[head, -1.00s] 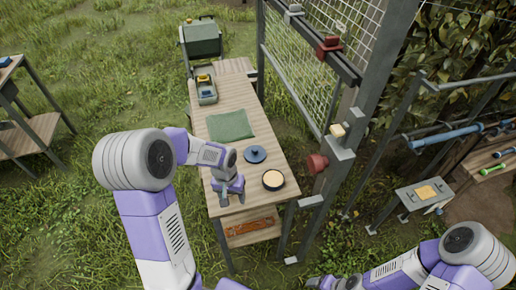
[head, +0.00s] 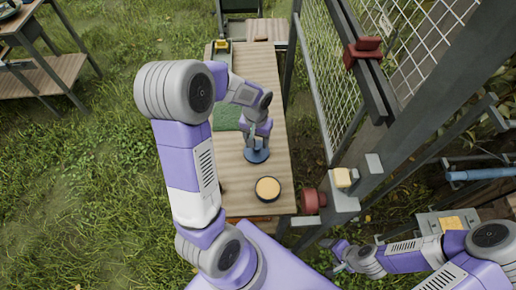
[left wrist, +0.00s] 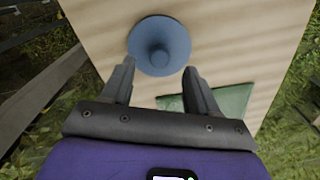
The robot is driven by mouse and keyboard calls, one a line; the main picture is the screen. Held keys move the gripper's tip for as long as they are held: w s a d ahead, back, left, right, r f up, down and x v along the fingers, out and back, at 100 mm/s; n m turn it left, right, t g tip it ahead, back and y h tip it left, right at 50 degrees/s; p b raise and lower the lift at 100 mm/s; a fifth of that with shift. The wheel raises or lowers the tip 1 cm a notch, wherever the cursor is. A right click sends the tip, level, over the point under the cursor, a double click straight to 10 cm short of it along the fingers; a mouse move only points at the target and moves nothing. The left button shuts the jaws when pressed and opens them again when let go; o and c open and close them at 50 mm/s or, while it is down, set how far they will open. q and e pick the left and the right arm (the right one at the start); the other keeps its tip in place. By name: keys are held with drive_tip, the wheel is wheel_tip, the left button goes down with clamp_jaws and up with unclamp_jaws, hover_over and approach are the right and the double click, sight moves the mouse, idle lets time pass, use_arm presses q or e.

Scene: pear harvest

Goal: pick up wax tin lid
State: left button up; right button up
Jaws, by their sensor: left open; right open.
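The wax tin lid (head: 257,156) is a round blue disc with a small knob, lying on the wooden table. It also shows in the left wrist view (left wrist: 160,45), just beyond my fingertips. My left gripper (head: 256,143) is above the lid, pointing down, open and empty; in the left wrist view its two fingers (left wrist: 158,78) stand apart on either side of the knob's line. The open wax tin (head: 267,189), dark with pale yellow wax, stands near the table's front edge. My right gripper (head: 339,257) is away at the lower right, small in view and holding nothing visible.
A green cloth (head: 227,117) lies on the table (head: 234,177) behind the lid, partly hidden by my arm. A metal frame with mesh (head: 325,95) and a red knob (head: 314,200) borders the table's right side. The table left of the tin is mostly clear.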

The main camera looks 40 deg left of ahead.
sight(257, 150)
use_arm(q)
wheel_tip(257, 150, down, 4)
drive_tip(key=shift+f+b, duration=0.1)
drive_tip(key=shift+b, duration=0.25)
clamp_jaws()
